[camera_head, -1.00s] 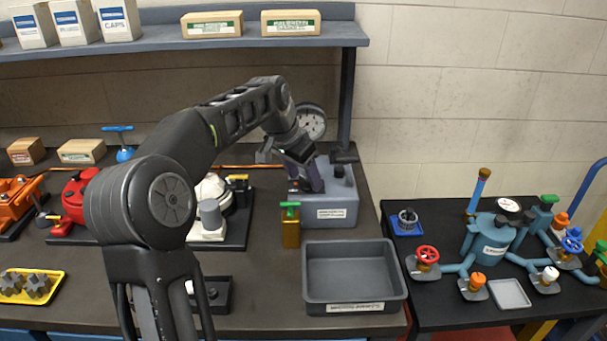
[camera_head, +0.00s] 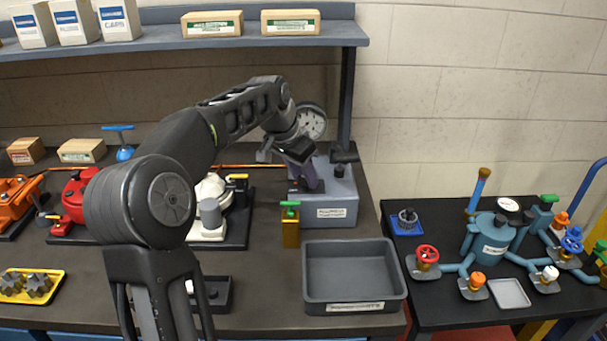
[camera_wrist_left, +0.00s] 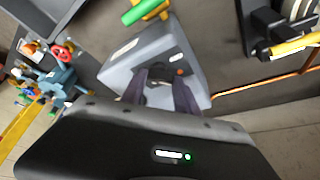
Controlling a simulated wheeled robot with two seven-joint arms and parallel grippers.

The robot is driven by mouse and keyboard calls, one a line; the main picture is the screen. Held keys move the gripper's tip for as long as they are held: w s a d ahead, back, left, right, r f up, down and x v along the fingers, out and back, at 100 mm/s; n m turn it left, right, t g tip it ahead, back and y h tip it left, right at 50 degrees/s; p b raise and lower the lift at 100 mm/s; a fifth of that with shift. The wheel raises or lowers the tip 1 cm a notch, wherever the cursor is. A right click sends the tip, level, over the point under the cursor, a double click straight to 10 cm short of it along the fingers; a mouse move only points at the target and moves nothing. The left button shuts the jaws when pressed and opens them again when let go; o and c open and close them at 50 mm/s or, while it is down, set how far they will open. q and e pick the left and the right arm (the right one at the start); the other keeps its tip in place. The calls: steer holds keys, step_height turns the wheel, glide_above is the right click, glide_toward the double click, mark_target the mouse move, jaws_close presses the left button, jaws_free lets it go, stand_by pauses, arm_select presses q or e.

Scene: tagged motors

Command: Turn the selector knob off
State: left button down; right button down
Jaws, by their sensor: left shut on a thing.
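Which way the knob points cannot be told. My right gripper is not in view.
A yellow valve with a green handle (camera_head: 290,222) stands left of the box front. An empty grey tray (camera_head: 396,290) sits in front. A white pump (camera_head: 207,215) stands left.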

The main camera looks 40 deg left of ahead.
arm_select(q)
steer(key=shift+n, duration=0.4)
steer(key=n+y, duration=0.1)
steer(key=n, duration=0.3)
steer(key=shift+d+y+b, duration=0.2)
steer(key=shift+y+b, duration=0.2)
steer(key=n, duration=0.2)
steer(key=n+y, duration=0.1)
steer(key=n, duration=0.1)
steer(key=shift+g+y, duration=0.3)
steer(key=shift+g, duration=0.1)
steer(key=c, duration=0.9)
jaws_free()
steer(key=shift+s, duration=0.1)
steer(key=v, duration=0.8)
